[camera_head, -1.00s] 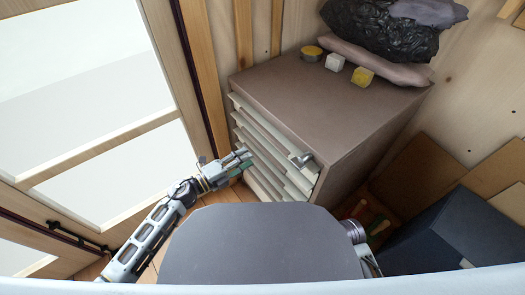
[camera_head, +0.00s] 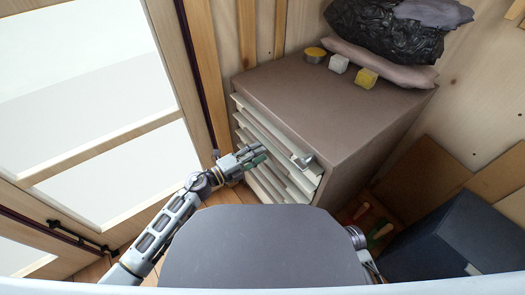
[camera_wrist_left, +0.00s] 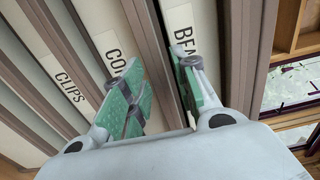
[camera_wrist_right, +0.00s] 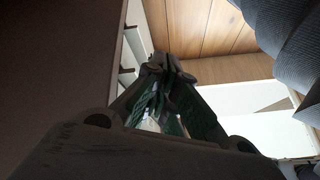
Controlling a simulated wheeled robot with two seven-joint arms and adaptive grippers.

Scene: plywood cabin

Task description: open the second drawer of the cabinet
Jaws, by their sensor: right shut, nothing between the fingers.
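The brown cabinet (camera_head: 345,115) stands with its stack of pale drawers (camera_head: 275,160) facing the lower left; all look closed. My left gripper (camera_head: 262,155) is at the drawer fronts, near the upper part of the stack. In the left wrist view its green-padded fingers (camera_wrist_left: 160,90) are apart, with a drawer edge between them; contact cannot be told. Labels starting "BEA" (camera_wrist_left: 183,40) and "CO" (camera_wrist_left: 115,55), and one reading "CLIPS" (camera_wrist_left: 70,87), show there. My right gripper (camera_wrist_right: 165,75) is shut and empty beside a dark surface in the right wrist view.
A dark blue box (camera_head: 445,235) stands at right. A glazed door (camera_head: 90,120) is at left.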

